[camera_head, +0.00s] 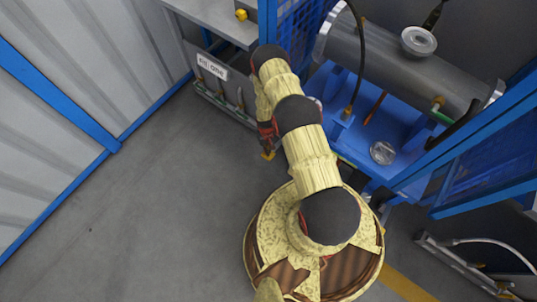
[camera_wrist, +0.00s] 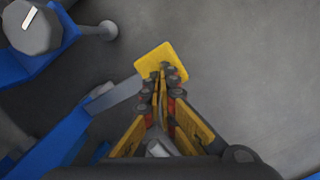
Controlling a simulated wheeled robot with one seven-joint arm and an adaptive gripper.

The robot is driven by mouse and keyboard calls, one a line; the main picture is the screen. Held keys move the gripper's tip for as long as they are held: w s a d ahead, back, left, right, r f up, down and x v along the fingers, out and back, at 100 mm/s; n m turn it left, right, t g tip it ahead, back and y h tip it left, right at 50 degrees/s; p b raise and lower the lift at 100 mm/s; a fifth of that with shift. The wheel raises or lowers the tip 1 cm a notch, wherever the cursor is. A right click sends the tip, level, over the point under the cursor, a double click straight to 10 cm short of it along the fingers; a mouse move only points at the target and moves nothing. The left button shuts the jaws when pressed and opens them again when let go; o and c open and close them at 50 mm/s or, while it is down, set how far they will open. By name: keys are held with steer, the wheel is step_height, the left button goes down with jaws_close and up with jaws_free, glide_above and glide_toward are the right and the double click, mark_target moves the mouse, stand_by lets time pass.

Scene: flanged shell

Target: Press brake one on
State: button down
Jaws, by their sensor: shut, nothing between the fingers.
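A flat yellow pedal pad (camera_wrist: 150,58), which looks like the brake, sits at the end of a grey lever (camera_wrist: 118,98) in the wrist view. The lever runs from the blue frame at lower left. My gripper (camera_wrist: 163,70) is shut and empty, with its fingertips over the pad. I cannot tell whether they touch it. In the head view my gripper (camera_head: 266,140) points down beside the blue machine, and a small yellow patch (camera_head: 268,156) shows just below it, likely the pad. The lever is hidden there.
The blue machine frame (camera_head: 375,125) carries a large grey cylinder (camera_head: 375,60). A castor wheel (camera_wrist: 32,28) stands at upper left in the wrist view. A bench unit labelled "FIL one" (camera_head: 212,67) is behind. Grey floor (camera_head: 150,200) to the left is clear.

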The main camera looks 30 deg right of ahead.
steer(key=shift+f, duration=2.2)
steer(key=shift+w+d+r, duration=0.15)
steer(key=shift+w+r, duration=0.1)
steer(key=shift+w, duration=0.5)
steer(key=shift+w+d+r, duration=0.1)
steer(key=shift+w+r, duration=0.15)
steer(key=shift+w, duration=0.45)
step_height(320, 180, up, 12)
steer(key=w, duration=0.1)
steer(key=shift+w+d, duration=0.1)
